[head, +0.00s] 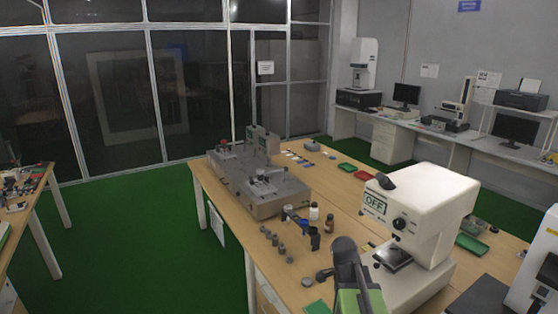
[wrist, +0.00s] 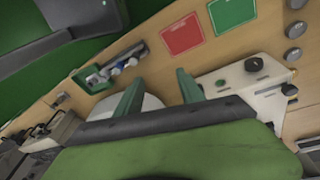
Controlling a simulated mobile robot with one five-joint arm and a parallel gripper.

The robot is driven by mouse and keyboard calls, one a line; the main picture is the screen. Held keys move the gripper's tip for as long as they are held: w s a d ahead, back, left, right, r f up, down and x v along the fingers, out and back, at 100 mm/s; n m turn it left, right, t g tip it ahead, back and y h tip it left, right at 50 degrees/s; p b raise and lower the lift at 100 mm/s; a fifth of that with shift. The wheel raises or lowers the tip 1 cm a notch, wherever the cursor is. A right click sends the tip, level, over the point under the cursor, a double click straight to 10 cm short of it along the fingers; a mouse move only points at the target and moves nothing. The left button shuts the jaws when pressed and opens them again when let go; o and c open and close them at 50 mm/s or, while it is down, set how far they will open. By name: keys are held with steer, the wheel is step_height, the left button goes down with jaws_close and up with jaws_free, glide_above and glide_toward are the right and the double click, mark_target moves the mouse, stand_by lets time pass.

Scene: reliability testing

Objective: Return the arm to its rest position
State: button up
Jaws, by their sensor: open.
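My arm (head: 350,275), dark grey and green, rises at the bottom of the head view, right of centre. It stands in front of the left side of a white tester with an OFF display (head: 418,215). I cannot make out the fingertips in the head view. In the wrist view my gripper (wrist: 159,88) shows two green fingers spread apart, with nothing held between them. A white rounded part lies beyond the fingers, and a white panel with a black knob (wrist: 253,64) is to their right.
The wooden table (head: 225,180) carries grey machines (head: 265,192), small grey cylinders (head: 278,244), bottles (head: 314,211) and a red tray (head: 363,175). The wrist view shows a red square (wrist: 183,35) and a green square (wrist: 232,12). Green floor (head: 130,230) is open at the left.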

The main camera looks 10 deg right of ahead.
steer(key=a+f+n+t+y+b, duration=0.1)
steer(key=a+f+n+y, duration=0.1)
steer(key=a+n, duration=1.4)
steer(key=shift+s+a+f+n+b, duration=0.2)
steer(key=shift+s+f+n+b, duration=0.1)
steer(key=shift+s+f+n, duration=0.25)
